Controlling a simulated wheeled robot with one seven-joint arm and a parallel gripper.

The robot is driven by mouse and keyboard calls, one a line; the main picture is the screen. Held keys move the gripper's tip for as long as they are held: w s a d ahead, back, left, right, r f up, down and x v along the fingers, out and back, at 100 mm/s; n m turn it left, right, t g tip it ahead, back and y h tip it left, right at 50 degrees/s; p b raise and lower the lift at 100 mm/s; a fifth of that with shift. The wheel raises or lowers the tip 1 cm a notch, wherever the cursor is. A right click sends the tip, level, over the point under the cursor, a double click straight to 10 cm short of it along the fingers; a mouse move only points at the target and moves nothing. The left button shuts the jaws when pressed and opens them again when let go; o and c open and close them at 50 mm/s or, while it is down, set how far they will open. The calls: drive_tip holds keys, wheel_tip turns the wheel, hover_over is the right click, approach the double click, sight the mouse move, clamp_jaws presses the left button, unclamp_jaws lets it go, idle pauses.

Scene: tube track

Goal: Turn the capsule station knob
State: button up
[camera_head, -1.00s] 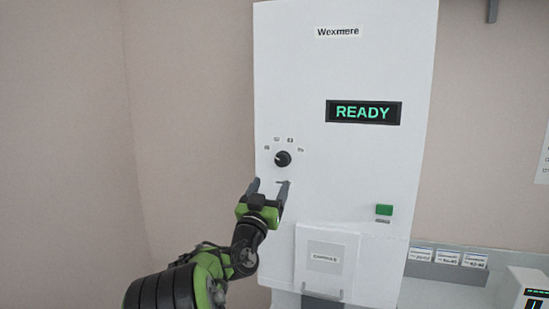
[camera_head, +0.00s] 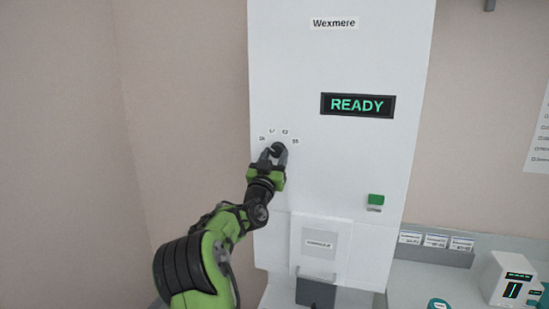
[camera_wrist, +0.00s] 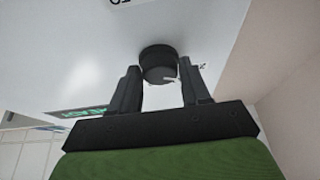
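The capsule station (camera_head: 335,165) is a tall white panel with a "Wexmere" label and a lit READY display (camera_head: 357,105). Its black round knob (camera_head: 278,149) sits on the left of the front, under an arc of small marks. In the wrist view the knob (camera_wrist: 158,63) sticks out of the white face just beyond my fingertips. My gripper (camera_head: 269,157) is at the knob from below, its two dark fingers apart. In the wrist view my gripper (camera_wrist: 163,80) shows a gap between the fingers, one on each side of the knob; contact is not clear.
A green button (camera_head: 376,199) is on the panel's lower right. A flap labelled in small print (camera_head: 320,245) is low on the front. The left wall side is clear.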

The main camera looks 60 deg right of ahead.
drive_tip(key=shift+c, duration=1.3)
